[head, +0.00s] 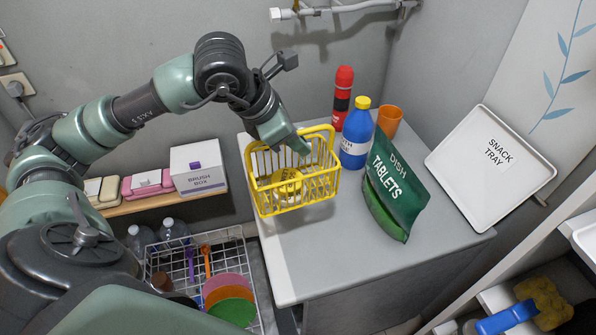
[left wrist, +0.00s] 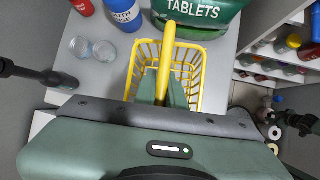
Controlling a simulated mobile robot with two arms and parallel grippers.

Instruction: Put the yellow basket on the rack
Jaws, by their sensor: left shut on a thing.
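The yellow basket (head: 268,205) is an open-mesh basket with an upright handle, at the left part of the grey cabinet top (head: 350,245). A yellow round thing (head: 288,184) lies inside it. My left gripper (head: 303,147) is shut on the basket's handle from above. In the left wrist view the gripper (left wrist: 163,92) closes around the handle (left wrist: 167,55), with the basket (left wrist: 198,88) below. I cannot tell whether the basket's bottom touches the top. A white wire rack (head: 237,238) stands low at the left, holding bottles and coloured discs.
Behind and right of the basket stand a red bottle (head: 344,95), a blue bottle (head: 357,138), an orange cup (head: 390,119) and a green tablets bag (head: 400,195). A white snack tray (head: 490,190) leans at the right. A brush box (head: 198,168) sits on the left shelf.

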